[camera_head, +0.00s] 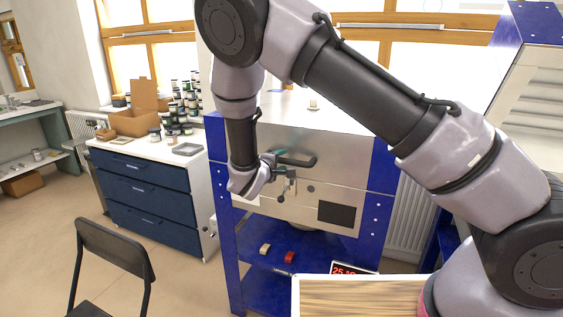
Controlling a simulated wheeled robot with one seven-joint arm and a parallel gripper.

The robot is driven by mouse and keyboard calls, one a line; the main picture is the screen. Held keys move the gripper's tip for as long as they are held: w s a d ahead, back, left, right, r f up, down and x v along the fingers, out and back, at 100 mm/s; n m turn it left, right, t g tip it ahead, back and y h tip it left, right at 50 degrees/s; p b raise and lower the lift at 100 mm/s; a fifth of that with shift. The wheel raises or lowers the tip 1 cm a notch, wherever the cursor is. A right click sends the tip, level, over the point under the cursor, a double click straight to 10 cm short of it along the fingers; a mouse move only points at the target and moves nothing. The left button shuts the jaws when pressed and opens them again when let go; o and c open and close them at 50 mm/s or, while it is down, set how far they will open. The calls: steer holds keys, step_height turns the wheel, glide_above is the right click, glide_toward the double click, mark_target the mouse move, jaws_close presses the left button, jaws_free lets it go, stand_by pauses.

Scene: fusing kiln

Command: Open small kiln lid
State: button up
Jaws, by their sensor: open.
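The small kiln (315,187) is a brushed-metal box on a blue frame, in the middle of the head view. Its lid (330,147) is the upper metal section and looks closed, with a seam below it. A dark bar handle (297,161) sticks out from the lid's front. A latch-like metal part (288,186) hangs below the handle. My gripper (272,160) is open at the left end of the handle. I cannot tell whether the fingers are around the handle or only beside it. My arm covers the left part of the kiln front.
A blue drawer cabinet (148,190) with jars stands at left. A black chair (112,250) is at the front left. A wood-topped surface (360,298) is at the front, near a red digital display (345,270). A blue-framed unit (535,25) stands at right. Floor is free between chair and kiln.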

steer(key=shift+c, duration=0.4)
jaws_close()
stand_by(1.0)
